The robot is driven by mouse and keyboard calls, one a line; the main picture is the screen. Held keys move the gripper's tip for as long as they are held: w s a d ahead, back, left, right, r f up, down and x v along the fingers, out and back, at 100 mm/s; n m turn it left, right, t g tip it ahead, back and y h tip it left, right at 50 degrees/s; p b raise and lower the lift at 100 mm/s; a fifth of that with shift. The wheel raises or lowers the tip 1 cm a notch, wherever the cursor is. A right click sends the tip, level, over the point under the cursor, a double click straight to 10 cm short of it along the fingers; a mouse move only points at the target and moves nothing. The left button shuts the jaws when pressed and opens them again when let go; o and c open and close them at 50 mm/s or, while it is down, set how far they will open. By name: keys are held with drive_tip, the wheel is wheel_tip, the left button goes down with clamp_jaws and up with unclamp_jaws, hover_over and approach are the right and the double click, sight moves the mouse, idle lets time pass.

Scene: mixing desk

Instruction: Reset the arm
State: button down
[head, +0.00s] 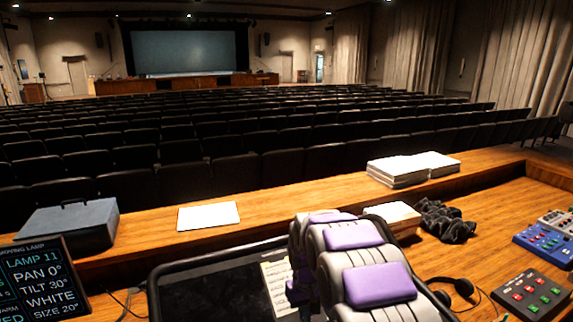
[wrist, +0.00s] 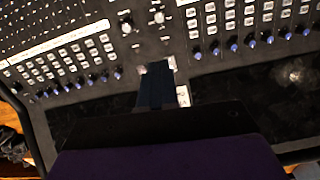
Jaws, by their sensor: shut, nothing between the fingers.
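My gripper (wrist: 156,72) shows in the wrist view as dark fingers held together, with nothing visible between them. They point at the mixing desk (wrist: 75,62), with its rows of pale buttons and blue and dark knobs. I cannot tell whether the fingertips touch the panel. In the head view my arm (head: 365,270), grey with purple pads, rises at the bottom centre. It hides part of the desk, and my gripper cannot be made out there.
A lamp screen (head: 38,280) and a grey case (head: 72,225) stand at left. Paper (head: 208,216), paper stacks (head: 398,171), dark cloth (head: 446,220), headphones (head: 462,287) and button boxes (head: 532,294) lie on the wooden counter. Seat rows (head: 180,150) fill the hall beyond.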

drive_tip(key=s+d+r+m, duration=0.1)
drive_tip(key=s+d+r, duration=0.15)
drive_tip(key=s, duration=0.25)
drive_tip(key=s+d+r, duration=0.1)
drive_tip(key=s+r, duration=0.2)
drive_tip(key=s, duration=0.2)
drive_tip(key=s+d+r+m+b, duration=0.1)
drive_tip(key=s+d, duration=0.1)
drive_tip(key=s, duration=1.3)
drive_tip(key=s+d+m+g+b, duration=0.1)
drive_tip(key=s+d, duration=0.2)
drive_tip(key=s, duration=1.1)
drive_tip(key=shift+s+d+r+m, duration=0.3)
drive_tip(key=shift+s+r, duration=0.05)
